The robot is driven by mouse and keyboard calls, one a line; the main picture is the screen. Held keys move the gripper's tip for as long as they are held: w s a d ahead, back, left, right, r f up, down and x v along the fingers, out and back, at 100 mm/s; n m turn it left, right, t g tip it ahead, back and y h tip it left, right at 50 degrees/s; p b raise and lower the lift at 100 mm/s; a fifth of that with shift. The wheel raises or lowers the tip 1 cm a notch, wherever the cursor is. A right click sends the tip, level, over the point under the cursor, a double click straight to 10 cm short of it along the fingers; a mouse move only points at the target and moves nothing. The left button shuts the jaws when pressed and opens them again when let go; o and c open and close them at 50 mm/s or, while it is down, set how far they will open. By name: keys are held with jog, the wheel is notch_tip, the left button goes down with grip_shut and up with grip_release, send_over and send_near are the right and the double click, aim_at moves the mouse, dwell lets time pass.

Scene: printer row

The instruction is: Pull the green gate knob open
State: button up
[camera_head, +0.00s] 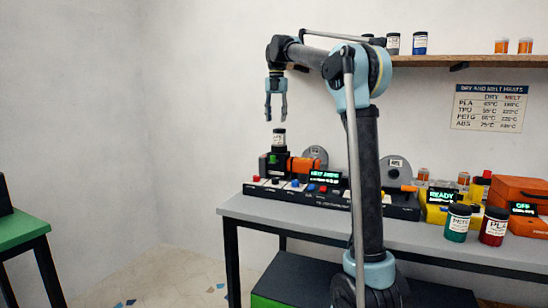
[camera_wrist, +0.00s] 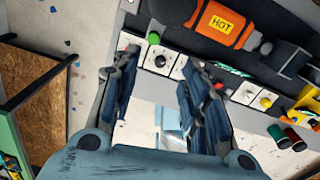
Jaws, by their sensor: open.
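The green gate knob (camera_head: 272,159) is a small green piece at the front of the black machine body, left of the orange barrel (camera_head: 306,165). In the wrist view, the green knob (camera_wrist: 153,38) lies just beyond the fingertips, left of the orange barrel marked HOT (camera_wrist: 221,25). My gripper (camera_head: 276,112) is open and empty. In the head view it hangs pointing down above the black-capped jar (camera_head: 279,137) on the machine; its depth relative to the jar is unclear. The knob appears apart from the fingers.
A panel (camera_head: 300,195) with several coloured knobs runs along the grey table's front, below the machine. Spools, a yellow unit (camera_head: 440,207) and jars (camera_head: 493,226) stand to the right. A shelf (camera_head: 465,61) hangs above. A green-topped table (camera_head: 22,232) stands at the left.

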jog(key=f, duration=0.5)
jog(key=a+f, duration=0.1)
jog(key=f, duration=1.1)
jog(key=shift+s+a, duration=0.25)
jog(key=shift+r, duration=0.1)
jog(key=shift+c, duration=0.5)
grip_shut()
